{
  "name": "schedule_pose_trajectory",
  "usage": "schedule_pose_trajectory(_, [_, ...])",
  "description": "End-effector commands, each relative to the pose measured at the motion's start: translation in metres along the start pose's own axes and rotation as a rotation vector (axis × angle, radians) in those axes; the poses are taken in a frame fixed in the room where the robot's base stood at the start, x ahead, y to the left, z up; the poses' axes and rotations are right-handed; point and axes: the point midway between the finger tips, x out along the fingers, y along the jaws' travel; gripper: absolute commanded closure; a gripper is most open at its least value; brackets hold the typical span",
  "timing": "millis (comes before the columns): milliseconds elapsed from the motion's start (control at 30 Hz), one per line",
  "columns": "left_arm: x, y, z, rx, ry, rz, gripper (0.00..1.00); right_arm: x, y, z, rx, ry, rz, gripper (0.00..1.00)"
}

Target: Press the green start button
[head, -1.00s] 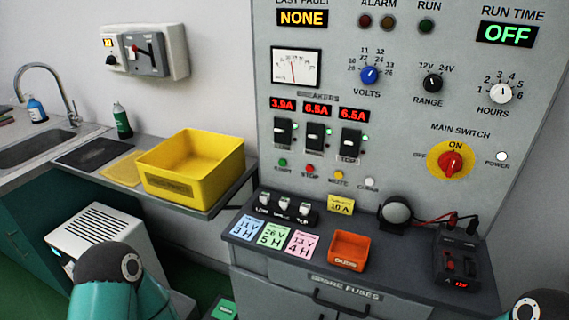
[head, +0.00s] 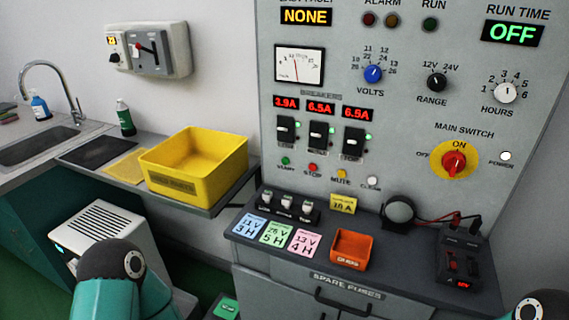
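The green start button (head: 285,161) is a small round button at the left end of a row low on the grey panel (head: 400,130), under the breakers. To its right in the row are the red stop button (head: 313,167), the yellow mute button (head: 342,174) and the white clear button (head: 372,182). The run lamp (head: 433,24) looks dark green and the run time display reads OFF (head: 513,34). Parts of my two arms show at the bottom left and bottom right. Neither gripper is in view.
Below the panel is a counter with fuse holders (head: 289,204), colored note cards (head: 276,234), an orange bin (head: 351,249), a round dark object (head: 398,211) and a meter with leads (head: 462,262). A yellow crate (head: 189,187) stands on the left shelf. The space before the buttons is clear.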

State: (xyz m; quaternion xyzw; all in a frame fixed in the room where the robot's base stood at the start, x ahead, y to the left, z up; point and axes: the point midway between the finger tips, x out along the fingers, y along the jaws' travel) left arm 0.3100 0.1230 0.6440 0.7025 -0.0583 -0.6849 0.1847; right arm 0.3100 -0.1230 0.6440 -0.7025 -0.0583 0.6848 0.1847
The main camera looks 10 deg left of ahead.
Motion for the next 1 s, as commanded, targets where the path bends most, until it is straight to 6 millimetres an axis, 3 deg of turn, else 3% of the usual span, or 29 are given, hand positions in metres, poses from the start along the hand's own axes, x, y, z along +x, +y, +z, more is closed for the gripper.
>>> schedule_pose_trajectory(933, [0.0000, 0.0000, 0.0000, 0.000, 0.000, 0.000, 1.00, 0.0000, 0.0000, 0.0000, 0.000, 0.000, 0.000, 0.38])
schedule_pose_trajectory(1000, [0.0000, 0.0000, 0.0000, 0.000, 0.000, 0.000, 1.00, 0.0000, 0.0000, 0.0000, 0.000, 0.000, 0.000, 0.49])
